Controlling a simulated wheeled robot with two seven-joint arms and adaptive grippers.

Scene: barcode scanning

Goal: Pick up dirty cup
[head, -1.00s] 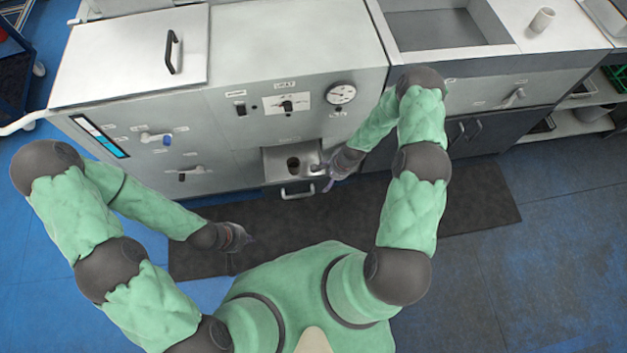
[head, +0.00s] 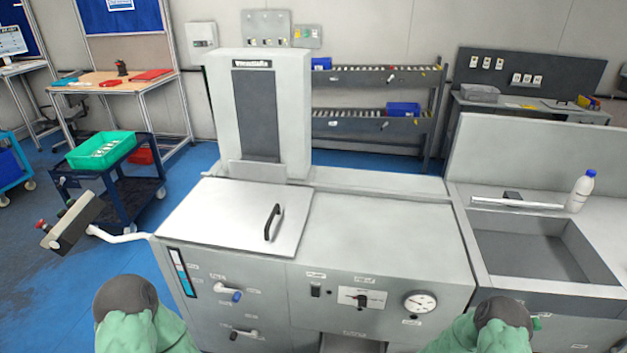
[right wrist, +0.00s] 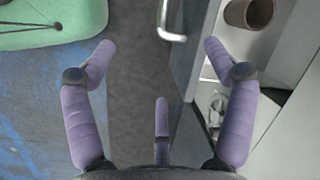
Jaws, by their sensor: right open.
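A brown-grey cup (right wrist: 250,12) stands on a light surface at the top right of the right wrist view, partly cut off by the frame edge. My right gripper (right wrist: 160,50) is open, with purple fingers spread and nothing between them. The cup lies beyond the right-hand finger, apart from it. In the head view the cup and both grippers are out of sight; only my upper arms show at the bottom edge. My left gripper is in no current view.
The grey machine (head: 375,235) has a lid with a black handle (head: 271,222), knobs and a gauge (head: 420,303). A sink (head: 540,250) and a white bottle (head: 581,190) stand at right. A metal bar handle (right wrist: 173,22) is near the fingers, above a dark mat (right wrist: 135,80).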

